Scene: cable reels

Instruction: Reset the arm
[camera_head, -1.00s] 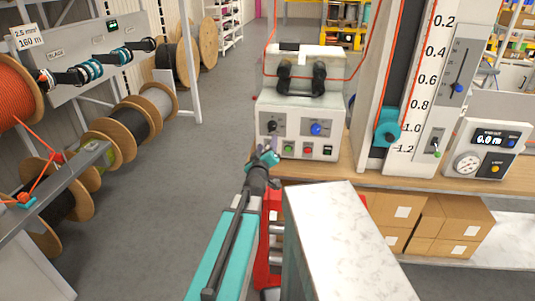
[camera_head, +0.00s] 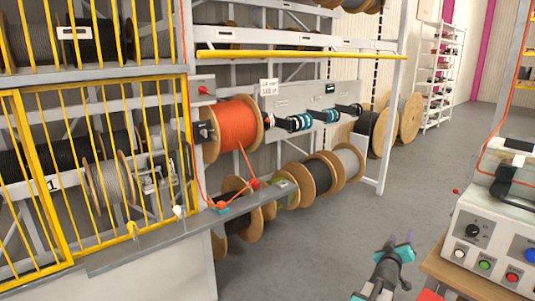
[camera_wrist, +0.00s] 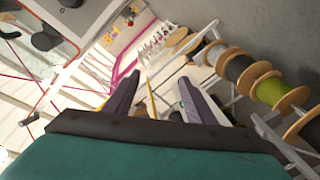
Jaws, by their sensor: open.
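My gripper (camera_head: 397,243) is at the lower right of the head view, raised in front of the floor and left of the grey control box. In the wrist view its two dark fingers (camera_wrist: 156,98) stand apart with nothing between them. The gripper is open and empty, and it touches nothing that I can see.
The control box (camera_head: 495,235) stands on a wooden bench (camera_head: 465,278) at the right. An orange cable reel (camera_head: 233,130) hangs on the rack at the left, beside a yellow barred gate (camera_head: 110,170). Grey floor (camera_head: 340,235) is clear between them.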

